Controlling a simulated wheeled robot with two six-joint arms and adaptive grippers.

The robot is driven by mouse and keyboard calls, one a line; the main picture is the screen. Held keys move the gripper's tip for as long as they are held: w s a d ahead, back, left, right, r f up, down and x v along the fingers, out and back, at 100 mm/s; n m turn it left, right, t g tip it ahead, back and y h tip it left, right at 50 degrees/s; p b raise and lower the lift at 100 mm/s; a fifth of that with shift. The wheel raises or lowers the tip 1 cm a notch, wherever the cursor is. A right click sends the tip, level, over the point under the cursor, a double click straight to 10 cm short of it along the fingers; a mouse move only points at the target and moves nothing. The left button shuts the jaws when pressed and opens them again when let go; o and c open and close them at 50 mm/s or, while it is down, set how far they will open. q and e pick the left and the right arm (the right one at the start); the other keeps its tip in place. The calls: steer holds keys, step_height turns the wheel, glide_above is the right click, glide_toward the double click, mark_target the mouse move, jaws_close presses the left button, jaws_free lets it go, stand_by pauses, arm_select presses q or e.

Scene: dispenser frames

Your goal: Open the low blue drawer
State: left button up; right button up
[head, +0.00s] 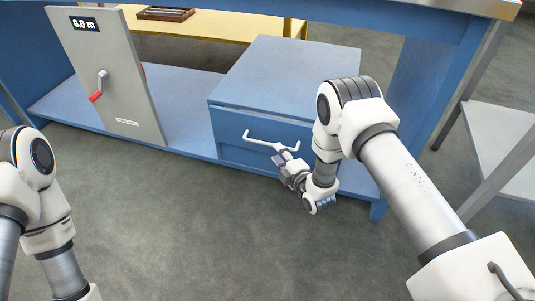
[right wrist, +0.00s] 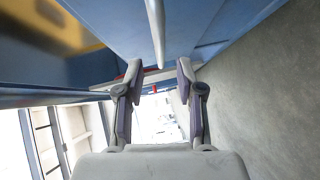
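The low blue drawer (head: 232,128) is in a blue cabinet under the bench, and its front looks flush with the cabinet. A pale bar handle (head: 262,143) runs across its front. My right gripper (head: 284,158) is at the right part of the handle. In the right wrist view, the fingers of my right gripper (right wrist: 158,72) stand apart. The pale handle (right wrist: 156,35) ends in line with the gap between them, with space showing on both sides. How deep it sits between them I cannot tell. My left arm shows at the left edge of the head view; its gripper is out of view.
A grey panel (head: 112,75) with a red-handled crank (head: 98,90) and a "0.0 m" display stands left of the cabinet. A blue bench leg and a grey-framed shelf (head: 500,140) are at right. The floor (head: 170,230) in front is clear.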

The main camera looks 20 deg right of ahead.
mark_target(270, 144)
steer(key=b+x, duration=0.2)
steer(key=x, duration=0.4)
steer(key=shift+w, duration=0.15)
jaws_close()
arm_select(q)
step_height(270, 144, down, 3)
steer(key=shift+r, duration=0.1)
steer(key=shift+s+r, duration=0.1)
arm_select(e)
steer(key=shift+a, duration=0.1)
